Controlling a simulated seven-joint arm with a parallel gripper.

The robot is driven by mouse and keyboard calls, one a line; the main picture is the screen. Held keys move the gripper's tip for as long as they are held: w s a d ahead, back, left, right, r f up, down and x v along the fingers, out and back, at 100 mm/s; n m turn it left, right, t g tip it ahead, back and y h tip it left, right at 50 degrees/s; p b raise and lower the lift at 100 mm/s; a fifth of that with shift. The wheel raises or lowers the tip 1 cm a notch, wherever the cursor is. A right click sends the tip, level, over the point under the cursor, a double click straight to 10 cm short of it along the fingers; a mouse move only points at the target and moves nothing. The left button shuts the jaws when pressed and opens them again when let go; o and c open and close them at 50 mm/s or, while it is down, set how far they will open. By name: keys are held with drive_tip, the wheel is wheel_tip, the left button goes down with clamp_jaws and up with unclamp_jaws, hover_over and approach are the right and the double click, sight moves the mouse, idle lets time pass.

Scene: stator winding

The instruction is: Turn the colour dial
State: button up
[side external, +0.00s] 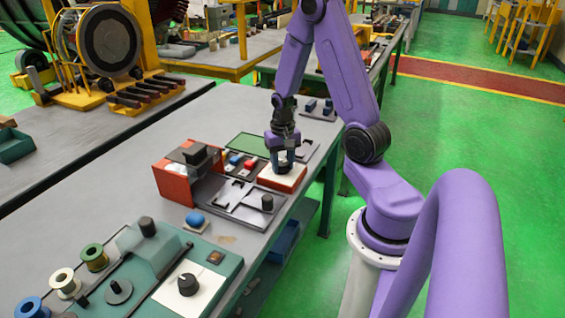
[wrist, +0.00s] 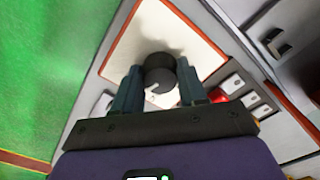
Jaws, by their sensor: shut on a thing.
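The dial (wrist: 160,72) is a dark round knob with a small white mark, standing on a white plate (wrist: 140,35) with an orange rim. In the side external view this is a red box with a white top (side external: 288,182). My gripper (side external: 283,163) points down over this box. In the wrist view my gripper's fingers (wrist: 159,80) are on both sides of the knob, shut on it.
Beside the red box lie dark trays (side external: 238,205) with small red and blue parts. A red open-fronted box (side external: 172,180) stands to the left. A green machine (side external: 215,260) with another black knob (side external: 188,284) and spools is in front. The bench's right edge is close.

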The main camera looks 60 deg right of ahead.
sight(283, 163)
drive_tip(key=n, duration=0.4)
drive_tip(key=shift+n, duration=0.3)
drive_tip(key=n, duration=0.4)
drive_tip(key=shift+d, duration=0.1)
drive_tip(key=shift+n, duration=0.3)
drive_tip(key=o, duration=1.1)
drive_tip(key=shift+c, duration=0.2)
drive_tip(key=shift+r, duration=0.1)
wheel_tip(283, 163, up, 17)
drive_tip(key=shift+r, duration=0.15)
